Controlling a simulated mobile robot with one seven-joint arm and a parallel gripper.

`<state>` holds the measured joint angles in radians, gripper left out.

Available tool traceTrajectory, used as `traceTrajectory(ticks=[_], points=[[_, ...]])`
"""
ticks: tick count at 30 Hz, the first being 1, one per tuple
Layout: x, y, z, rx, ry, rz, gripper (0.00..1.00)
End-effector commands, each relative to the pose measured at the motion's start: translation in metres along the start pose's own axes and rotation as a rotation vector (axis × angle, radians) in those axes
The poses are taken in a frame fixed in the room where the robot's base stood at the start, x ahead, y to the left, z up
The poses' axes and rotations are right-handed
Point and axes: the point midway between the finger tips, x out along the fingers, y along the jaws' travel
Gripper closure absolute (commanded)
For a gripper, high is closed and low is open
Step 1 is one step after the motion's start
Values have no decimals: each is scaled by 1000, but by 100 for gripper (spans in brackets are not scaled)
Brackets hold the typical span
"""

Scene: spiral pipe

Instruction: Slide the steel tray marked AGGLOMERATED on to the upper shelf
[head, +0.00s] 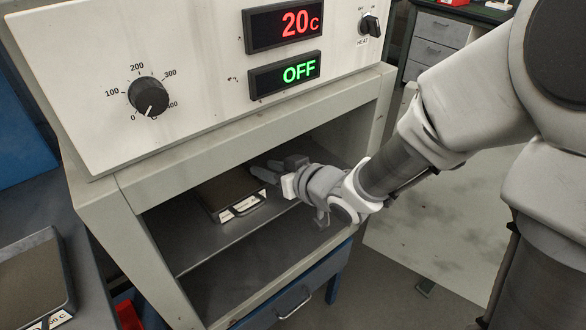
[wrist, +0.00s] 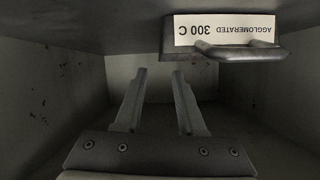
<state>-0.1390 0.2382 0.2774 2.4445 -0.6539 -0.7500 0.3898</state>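The steel tray (head: 232,190) lies on the upper shelf (head: 185,240) inside the open oven, its handle facing out. In the wrist view, the tray's label (wrist: 226,30) reads AGGLOMERATED 300 C upside down, beside its handle (wrist: 240,52). My gripper (head: 268,170) is inside the oven opening, to the right of the tray in the head view and apart from its handle. In the wrist view, my gripper's two fingers (wrist: 158,78) stand apart with nothing between them. The back of the tray is partly hidden in shadow.
Another dark tray (head: 35,285) with a partly visible label lies on the bench at left. The oven panel reads 20 C (head: 296,24) and OFF (head: 299,71), above the opening. A lower space is below the shelf, and a blue drawer (head: 300,300) is beneath the oven.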

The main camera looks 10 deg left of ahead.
Motion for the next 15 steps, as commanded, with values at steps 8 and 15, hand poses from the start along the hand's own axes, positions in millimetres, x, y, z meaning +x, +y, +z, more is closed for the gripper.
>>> traceTrajectory(ticks=[8, 15], points=[[-44, 1, 2, -4, 8, -2, 61], [-63, 1, 3, -5, 5, 4, 61]])
